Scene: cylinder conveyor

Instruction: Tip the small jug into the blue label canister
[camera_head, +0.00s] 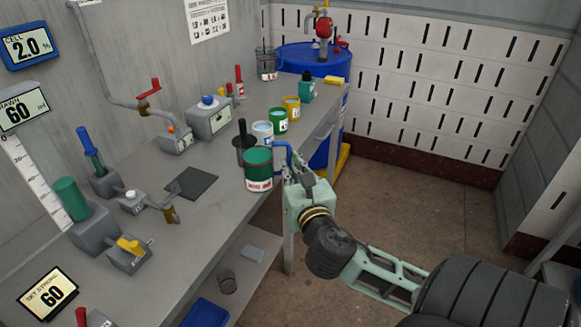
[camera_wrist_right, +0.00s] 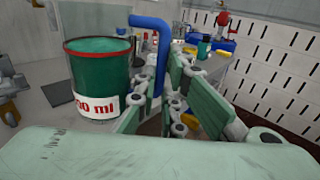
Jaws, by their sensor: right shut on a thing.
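The jug (camera_head: 258,168) is a green cup with a red rim, a white label with red lettering and a blue handle. It is upright at the bench's right edge; I cannot tell if its base touches the bench. It fills the left of the right wrist view (camera_wrist_right: 97,80). My right gripper (camera_head: 290,168) is shut on the blue handle, to the right of the jug. A pale blue canister (camera_head: 262,133) with a white and blue label stands just behind the jug on the bench, apart from the gripper. My left gripper is not in view.
A green canister (camera_head: 279,121) and a yellow canister (camera_head: 291,107) stand behind the pale blue one. A dark cup with a black stick (camera_head: 243,146) is close behind the jug on its left. A dark square pad (camera_head: 191,183) lies on the bench (camera_head: 215,205). Floor is open to the right.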

